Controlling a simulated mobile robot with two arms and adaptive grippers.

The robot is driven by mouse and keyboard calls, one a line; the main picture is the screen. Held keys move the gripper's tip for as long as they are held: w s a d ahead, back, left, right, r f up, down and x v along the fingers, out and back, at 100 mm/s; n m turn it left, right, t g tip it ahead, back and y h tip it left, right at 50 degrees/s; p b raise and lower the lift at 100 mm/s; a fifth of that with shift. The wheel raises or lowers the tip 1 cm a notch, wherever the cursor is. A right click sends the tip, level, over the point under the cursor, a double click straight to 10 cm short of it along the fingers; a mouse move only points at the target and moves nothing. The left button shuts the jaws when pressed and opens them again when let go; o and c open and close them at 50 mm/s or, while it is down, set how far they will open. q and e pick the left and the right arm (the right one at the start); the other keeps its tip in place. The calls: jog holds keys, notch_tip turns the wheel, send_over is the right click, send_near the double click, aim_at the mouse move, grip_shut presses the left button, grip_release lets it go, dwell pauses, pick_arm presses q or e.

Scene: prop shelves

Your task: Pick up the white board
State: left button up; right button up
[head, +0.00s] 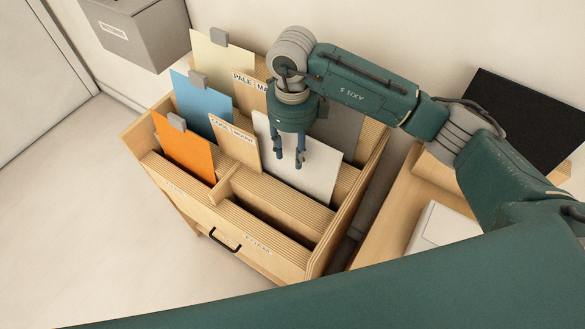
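The white board (315,172) stands upright, leaning slightly, in a slot of the wooden rack (275,213), right of the middle. My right gripper (288,163) comes down from above over the board's left part. Its two fingers are apart, with a visible gap between them, and hide some of the board's upper left. Both fingers show in front of the board's face; I cannot tell whether they touch it. My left gripper is not in view.
An orange board (184,150), a blue board (203,105), a cream board (222,62) and a grey board (338,128) share the rack. A wooden divider (235,146) stands left of the white board. A black panel (525,118) is at right. The left floor is clear.

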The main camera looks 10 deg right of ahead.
aim_at(292, 159)
notch_tip(292, 159, down, 4)
jog(key=shift+w+a+r+p, duration=0.1)
jog(key=shift+w+r+p, duration=0.05)
jog(key=shift+p, duration=0.6)
jog(key=shift+f, duration=0.3)
grip_shut()
